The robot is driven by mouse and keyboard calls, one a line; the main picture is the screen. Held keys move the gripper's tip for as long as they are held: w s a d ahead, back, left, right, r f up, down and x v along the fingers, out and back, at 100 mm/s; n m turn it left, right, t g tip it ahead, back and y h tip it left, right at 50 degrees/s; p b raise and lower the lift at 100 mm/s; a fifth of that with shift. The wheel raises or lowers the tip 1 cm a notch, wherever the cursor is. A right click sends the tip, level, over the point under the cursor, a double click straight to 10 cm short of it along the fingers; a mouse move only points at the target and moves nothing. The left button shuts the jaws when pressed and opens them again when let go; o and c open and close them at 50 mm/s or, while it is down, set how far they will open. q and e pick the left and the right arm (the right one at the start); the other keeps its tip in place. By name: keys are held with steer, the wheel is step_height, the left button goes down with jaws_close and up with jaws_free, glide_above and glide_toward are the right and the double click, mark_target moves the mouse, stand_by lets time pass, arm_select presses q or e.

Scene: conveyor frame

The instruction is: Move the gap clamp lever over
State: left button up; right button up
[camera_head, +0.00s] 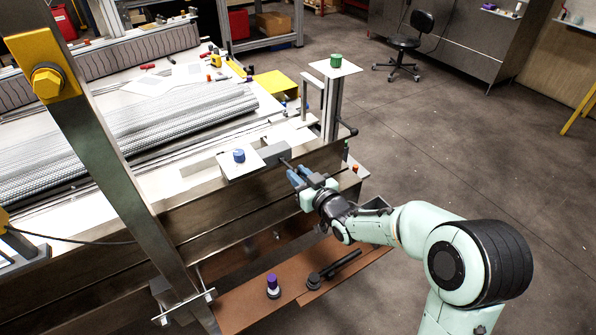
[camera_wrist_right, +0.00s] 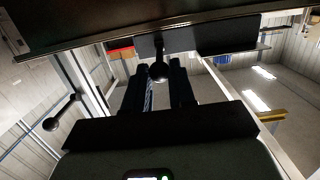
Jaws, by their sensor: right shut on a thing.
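The gap clamp lever (camera_head: 286,163) is a short dark rod at the front rail of the conveyor frame, beside a grey block (camera_head: 270,153). In the right wrist view its black ball knob (camera_wrist_right: 159,72) sits between the two fingers of my right gripper (camera_wrist_right: 161,82). My right gripper (camera_head: 297,178) comes from the right with blue fingers and is shut on the lever. The fingers hide part of the lever in the head view. My left gripper is not in view.
A second lever with a black knob (camera_head: 350,131) sticks out by the upright post (camera_head: 332,105), close to my right gripper. A brown shelf (camera_head: 240,306) below holds a purple-topped item (camera_head: 272,286) and a black handled tool (camera_head: 335,270).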

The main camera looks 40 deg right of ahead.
steer(key=shift+r, duration=0.55)
steer(key=shift+w+r, duration=0.1)
steer(key=shift+r, duration=0.05)
steer(key=shift+w+r+p, duration=0.25)
steer(key=shift+r+p, duration=0.3)
steer(key=shift+r, duration=0.2)
steer(key=shift+w+r, duration=0.15)
steer(key=shift+r, duration=0.05)
steer(key=shift+d, duration=0.1)
steer(key=shift+w+r+p, duration=0.45)
steer(key=shift+r, duration=0.25)
steer(key=shift+w+r, duration=0.15)
steer(key=shift+w, duration=0.05)
